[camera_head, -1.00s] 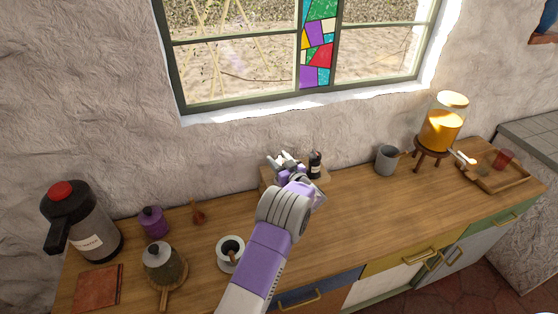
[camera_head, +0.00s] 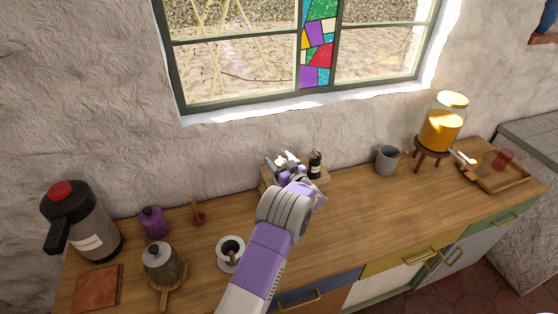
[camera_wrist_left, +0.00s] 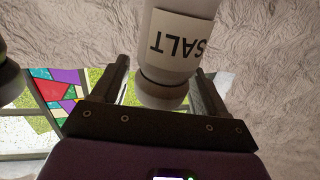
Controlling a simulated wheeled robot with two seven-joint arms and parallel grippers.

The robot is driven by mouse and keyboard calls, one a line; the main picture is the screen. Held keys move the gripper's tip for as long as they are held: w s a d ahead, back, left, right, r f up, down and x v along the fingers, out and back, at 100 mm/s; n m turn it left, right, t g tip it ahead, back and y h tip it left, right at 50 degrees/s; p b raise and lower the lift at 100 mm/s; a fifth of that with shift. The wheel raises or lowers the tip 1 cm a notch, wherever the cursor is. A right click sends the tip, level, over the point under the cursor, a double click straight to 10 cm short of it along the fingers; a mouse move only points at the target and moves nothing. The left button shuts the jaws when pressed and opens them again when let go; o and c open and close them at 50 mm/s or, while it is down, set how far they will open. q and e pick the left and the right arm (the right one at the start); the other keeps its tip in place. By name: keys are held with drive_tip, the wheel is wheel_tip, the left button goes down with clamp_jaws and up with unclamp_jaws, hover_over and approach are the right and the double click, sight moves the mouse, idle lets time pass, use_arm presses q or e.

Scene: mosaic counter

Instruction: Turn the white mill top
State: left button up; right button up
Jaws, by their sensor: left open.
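The white mill (camera_wrist_left: 178,48) has a SALT label and appears upside down in the left wrist view. Its rounded top (camera_wrist_left: 162,92) looks grey in shade and sits between the two dark fingers of my left gripper (camera_wrist_left: 160,78). A finger stands on each side of it, and the gripper is open. In the head view my left gripper (camera_head: 283,163) is at the back of the counter and largely hides the white mill. A dark mill (camera_head: 315,165) with a pale label stands just right of it. My right gripper is not in view.
Both mills stand at a wooden stand (camera_head: 266,181) near the wall. A grey mug (camera_head: 387,160), a juice dispenser (camera_head: 440,130) and a tray (camera_head: 515,182) are to the right. A flask (camera_head: 88,225), a purple jar (camera_head: 153,222) and a white mortar (camera_head: 230,264) are to the left.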

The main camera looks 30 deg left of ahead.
use_arm(q)
drive_tip(key=v, duration=0.7)
drive_tip(key=shift+b, duration=0.4)
